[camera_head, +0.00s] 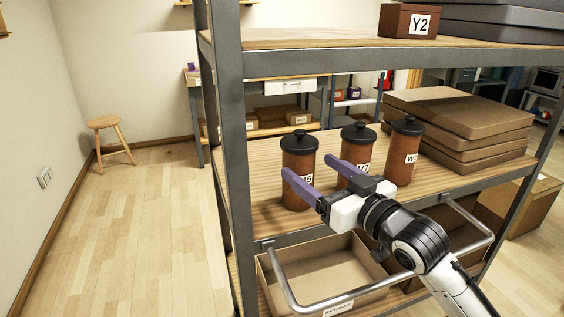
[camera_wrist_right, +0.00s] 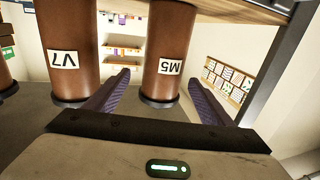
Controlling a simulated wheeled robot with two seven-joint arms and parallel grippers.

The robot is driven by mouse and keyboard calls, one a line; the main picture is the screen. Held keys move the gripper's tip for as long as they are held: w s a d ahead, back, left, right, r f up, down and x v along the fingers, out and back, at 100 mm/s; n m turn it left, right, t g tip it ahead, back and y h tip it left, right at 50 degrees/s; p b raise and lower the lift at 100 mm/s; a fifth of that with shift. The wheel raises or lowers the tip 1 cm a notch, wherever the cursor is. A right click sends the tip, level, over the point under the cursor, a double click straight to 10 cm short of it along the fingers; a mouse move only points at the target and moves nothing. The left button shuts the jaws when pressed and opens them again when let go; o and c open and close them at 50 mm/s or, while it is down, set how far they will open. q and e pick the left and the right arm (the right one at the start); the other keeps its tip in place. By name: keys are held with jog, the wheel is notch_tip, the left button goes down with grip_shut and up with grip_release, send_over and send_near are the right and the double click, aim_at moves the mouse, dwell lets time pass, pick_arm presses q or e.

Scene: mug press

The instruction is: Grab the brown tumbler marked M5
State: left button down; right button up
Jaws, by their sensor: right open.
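The brown tumbler marked M5 (camera_head: 298,155), with a black lid, stands upright at the left of a row on the middle wooden shelf. Its label is partly hidden in the head view. In the right wrist view the M5 tumbler (camera_wrist_right: 166,40) shows upside down, between the two purple fingers. My right gripper (camera_head: 308,166) is open, one finger at the tumbler's near left side, the other to its right, beside the V7 tumbler. I cannot tell whether either finger touches it. The right gripper (camera_wrist_right: 160,78) is empty. My left gripper is not in view.
The brown tumbler marked V7 (camera_head: 357,142) stands close to the right, with a third tumbler (camera_head: 405,150) beyond it. Stacked brown boxes (camera_head: 455,125) lie farther right. A shelf post (camera_head: 228,150) rises at left, and an open bin (camera_head: 330,262) sits below.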

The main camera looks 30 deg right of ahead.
aim_at(310, 165)
jog(key=w, duration=0.3)
jog(key=shift+r, duration=0.25)
jog(key=shift+w+f, duration=0.1)
jog(key=shift+w, duration=0.25)
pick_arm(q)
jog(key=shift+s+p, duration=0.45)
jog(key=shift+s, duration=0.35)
pick_arm(e)
jog(key=w, duration=0.5)
jog(key=shift+w+a+r, duration=0.15)
jog(key=shift+w+r, duration=0.05)
jog(key=shift+r, duration=0.05)
jog(key=shift+c, duration=0.4)
jog(key=c, duration=1.1)
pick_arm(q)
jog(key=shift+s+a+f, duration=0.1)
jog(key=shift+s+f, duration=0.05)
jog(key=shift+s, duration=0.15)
pick_arm(e)
jog(key=shift+r, duration=0.1)
jog(key=shift+c, duration=0.6)
